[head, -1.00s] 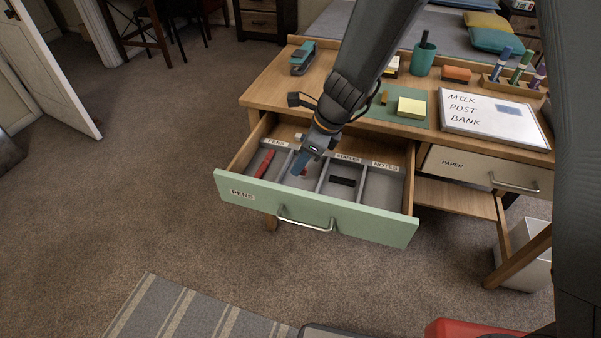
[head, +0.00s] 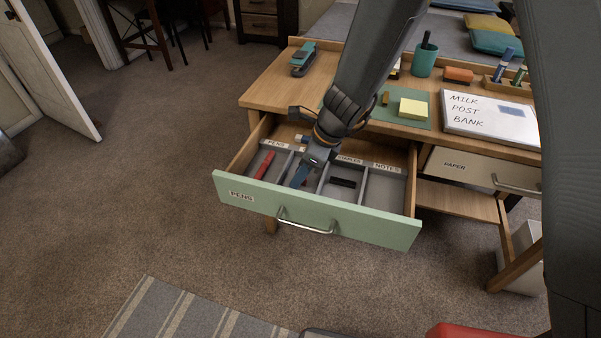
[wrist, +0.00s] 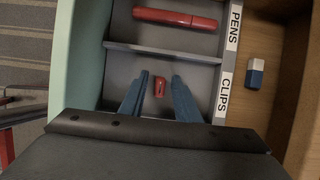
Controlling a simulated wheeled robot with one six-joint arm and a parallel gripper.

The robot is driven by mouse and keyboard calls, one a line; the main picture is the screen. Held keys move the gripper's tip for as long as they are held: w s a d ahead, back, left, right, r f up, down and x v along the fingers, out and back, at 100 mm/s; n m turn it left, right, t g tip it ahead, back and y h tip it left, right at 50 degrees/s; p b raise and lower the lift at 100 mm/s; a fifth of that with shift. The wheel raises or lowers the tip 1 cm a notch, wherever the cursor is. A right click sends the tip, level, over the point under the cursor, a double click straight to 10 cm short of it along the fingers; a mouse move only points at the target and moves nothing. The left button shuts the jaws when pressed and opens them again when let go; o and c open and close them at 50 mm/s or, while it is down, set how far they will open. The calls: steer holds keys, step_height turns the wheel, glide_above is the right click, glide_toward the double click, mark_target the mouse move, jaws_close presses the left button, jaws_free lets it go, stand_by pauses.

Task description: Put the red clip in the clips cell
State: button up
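The small red clip (wrist: 159,87) lies in the cell labelled CLIPS (wrist: 120,66) of the open drawer, seen in the wrist view. My gripper (wrist: 160,76) is open, with its two blue fingers on either side of the clip and a visible gap on each side. In the head view my gripper (head: 299,178) reaches down into the second cell from the left, and the clip is hidden there. The CLIPS label is hidden behind the arm in the head view.
A red pen (wrist: 175,18) lies in the neighbouring PENS cell. A white and blue eraser (wrist: 256,73) lies behind the dividers. The green drawer front (head: 350,222) and thin dividers border the cells.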

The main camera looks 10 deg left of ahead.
steer(key=shift+r, duration=0.1)
steer(key=shift+r, duration=0.25)
steer(key=p+v, duration=0.3)
steer(key=v, duration=0.8)
steer(key=shift+d+r, duration=0.25)
steer(key=s+d+r+n+h, duration=0.1)
steer(key=s+d+r+n, duration=0.15)
steer(key=d, duration=0.45)
steer(key=s+d+r+n, duration=0.1)
steer(key=d+n, duration=0.2)
steer(key=d, duration=0.4)
steer(key=s+d+r+n+h, duration=0.1)
steer(key=d+n, duration=0.2)
steer(key=d, duration=0.4)
steer(key=s+d+r+n+h, duration=0.2)
steer(key=s+d+n, duration=0.6)
steer(key=s+d, duration=0.3)
steer(key=d, duration=0.3)
steer(key=shift+s+d+r, duration=0.1)
